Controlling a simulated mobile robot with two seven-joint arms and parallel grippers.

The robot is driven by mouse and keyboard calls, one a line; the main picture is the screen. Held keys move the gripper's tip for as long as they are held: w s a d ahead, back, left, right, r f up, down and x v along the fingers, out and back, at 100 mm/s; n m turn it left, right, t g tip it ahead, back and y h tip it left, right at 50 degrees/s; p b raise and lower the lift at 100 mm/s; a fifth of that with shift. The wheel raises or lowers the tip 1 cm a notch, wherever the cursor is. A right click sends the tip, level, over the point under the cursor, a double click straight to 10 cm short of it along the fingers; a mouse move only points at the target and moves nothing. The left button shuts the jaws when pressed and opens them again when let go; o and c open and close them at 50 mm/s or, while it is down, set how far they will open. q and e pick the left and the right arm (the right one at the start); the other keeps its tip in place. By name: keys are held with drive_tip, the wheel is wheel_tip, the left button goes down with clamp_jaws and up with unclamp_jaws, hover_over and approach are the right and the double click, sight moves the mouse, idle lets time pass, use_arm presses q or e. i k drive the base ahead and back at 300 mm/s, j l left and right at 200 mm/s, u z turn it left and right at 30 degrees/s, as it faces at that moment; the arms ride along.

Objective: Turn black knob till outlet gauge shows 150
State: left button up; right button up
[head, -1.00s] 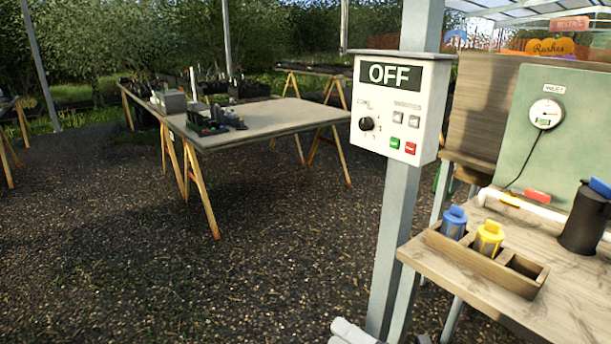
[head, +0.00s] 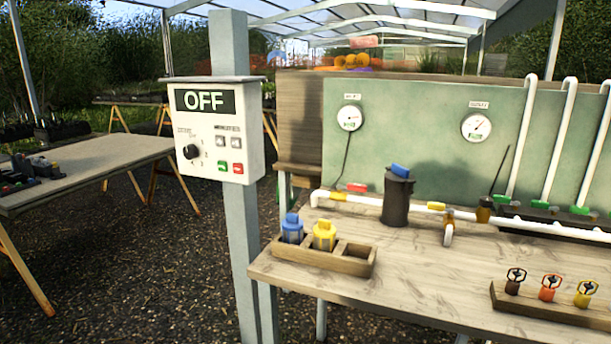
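A round black knob (head: 191,152) is on the front of the white control box (head: 215,130), whose display reads OFF. The right-hand gauge (head: 476,126) on the green panel has a small label above it, too blurred to read surely; its needle points up and right, but the numbers are too small to read. The left-hand gauge (head: 349,118) carries the INLET label in the earlier frame. A small dark-topped, yellowish fitting (head: 484,209) sits on the pipe below the right-hand gauge; I cannot tell whether its top is a knob. Neither of my grippers is in view.
The wooden bench (head: 400,270) carries white pipework, a dark canister (head: 397,197), a tray (head: 330,262) with blue and yellow cartridges, and a rack (head: 550,305) of small handwheels. A grey post (head: 243,220) holds the control box. Gravel (head: 140,270) lies open at left.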

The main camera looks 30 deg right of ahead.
sight(484, 201)
drive_tip(key=z, duration=0.9)
drive_tip(key=k+l+z, duration=0.1)
drive_tip(key=z, duration=0.85)
drive_tip(key=l+z, duration=0.1)
drive_tip(key=z, duration=0.8)
